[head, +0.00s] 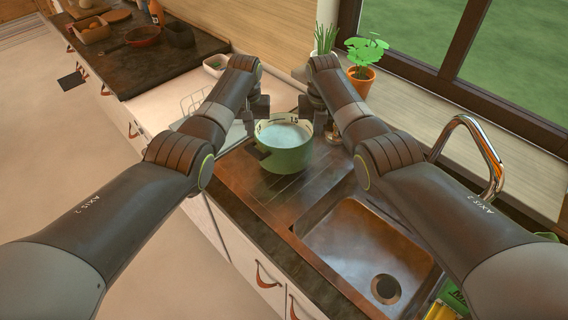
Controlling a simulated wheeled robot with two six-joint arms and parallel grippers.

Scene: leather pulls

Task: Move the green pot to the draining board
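The green pot (283,158), pale inside, is upright near the middle of the head view. It is over the far end of the ribbed brown draining board (262,192); I cannot tell whether it rests on it or is just above. A dark handle sticks out on its near left side. My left gripper (254,122) is at the pot's far left rim. My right gripper (309,124) is at its far right rim. Their fingertips are small and dark against the rim, so their grip on the pot is unclear.
The empty sink basin (365,245) lies right of the draining board, with a curved metal tap (480,150) behind it. A wire rack (197,104) stands left of the pot. A plant in an orange pot (361,80) is behind my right arm. Pots stand on the far dark counter (160,62).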

